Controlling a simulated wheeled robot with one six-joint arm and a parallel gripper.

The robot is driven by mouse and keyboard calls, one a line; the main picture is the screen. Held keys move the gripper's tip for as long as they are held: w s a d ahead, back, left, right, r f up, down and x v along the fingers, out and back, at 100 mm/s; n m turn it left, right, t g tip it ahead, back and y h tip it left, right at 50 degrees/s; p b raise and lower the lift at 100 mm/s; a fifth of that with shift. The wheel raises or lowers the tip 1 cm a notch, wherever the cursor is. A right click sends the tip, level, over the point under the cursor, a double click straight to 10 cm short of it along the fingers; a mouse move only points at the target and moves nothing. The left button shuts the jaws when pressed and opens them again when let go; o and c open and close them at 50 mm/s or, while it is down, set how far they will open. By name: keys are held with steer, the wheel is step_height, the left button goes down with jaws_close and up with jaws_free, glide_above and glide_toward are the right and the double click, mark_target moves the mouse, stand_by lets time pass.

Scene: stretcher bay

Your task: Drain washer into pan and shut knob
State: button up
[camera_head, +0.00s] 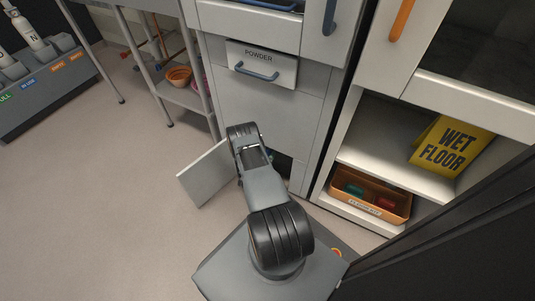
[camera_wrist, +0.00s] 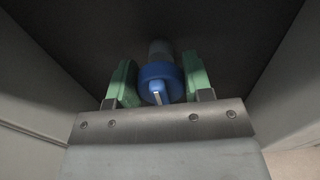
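The washer (camera_head: 268,107) is the light grey front with a drawer labelled POWDER (camera_head: 264,62). A pale flap (camera_head: 207,174) stands open to the left at its foot. My gripper (camera_head: 262,160) reaches low to the washer's front; its fingers are hidden there behind my arm. In the wrist view, my gripper (camera_wrist: 160,82) has its green fingers on both sides of a round blue knob (camera_wrist: 161,73). They appear to touch its sides. The knob has a pale pointer mark facing me, and a greyish pipe shows behind it. I cannot make out a pan in either view.
On the right, an open shelf holds a yellow WET FLOOR sign (camera_head: 452,146) and an orange bin (camera_head: 371,196) with green and red items. A metal rack (camera_head: 181,96) with bowls stands left. A bottle holder (camera_head: 43,93) is far left. The floor at left is clear.

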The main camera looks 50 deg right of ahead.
steer(key=c, duration=0.3)
steer(key=shift+c, duration=0.2)
steer(key=shift+n, duration=0.3)
steer(key=n+b, duration=0.2)
steer(key=n, duration=0.1)
steer(key=shift+f+n, duration=0.1)
steer(key=shift+n, duration=0.2)
steer(key=n+b, duration=0.1)
steer(key=n, duration=0.3)
steer(key=shift+w+n+b, duration=0.15)
steer(key=shift+n+b, duration=0.15)
steer(key=shift+b, duration=0.1)
steer(key=n+b, duration=0.1)
steer(key=n, duration=0.3)
steer(key=shift+f+n, duration=0.1)
steer(key=shift+n, duration=2.4)
